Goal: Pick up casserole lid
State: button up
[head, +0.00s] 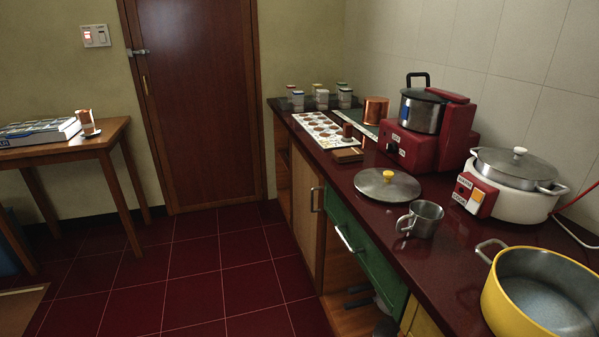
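A round grey metal lid (372,185) with a pale knob and a thin yellowish rim lies flat on the dark red counter (455,270). It sits between a wooden block and a metal cup, near the counter's front edge. A similar grey lid (497,172) with a pale knob sits on a white cooker. An open yellow pot (508,300) without a lid stands at the lower right and is cut off by the picture's edge. I cannot tell for certain which lid is the casserole's. My gripper is not in view.
A metal cup (424,220) stands just right of the loose lid. Behind it are a red appliance with a pot (422,113) and the white cooker (520,208). A wooden block (347,155) lies left. Open tiled floor (190,270) fronts the counter; a side table (70,150) stands left.

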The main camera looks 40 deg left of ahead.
aim_at(382, 185)
jog(key=u, duration=0.85)
jog(key=i+j+z, duration=0.1)
jog(key=i+j, duration=1.4)
jog(key=i, duration=0.3)
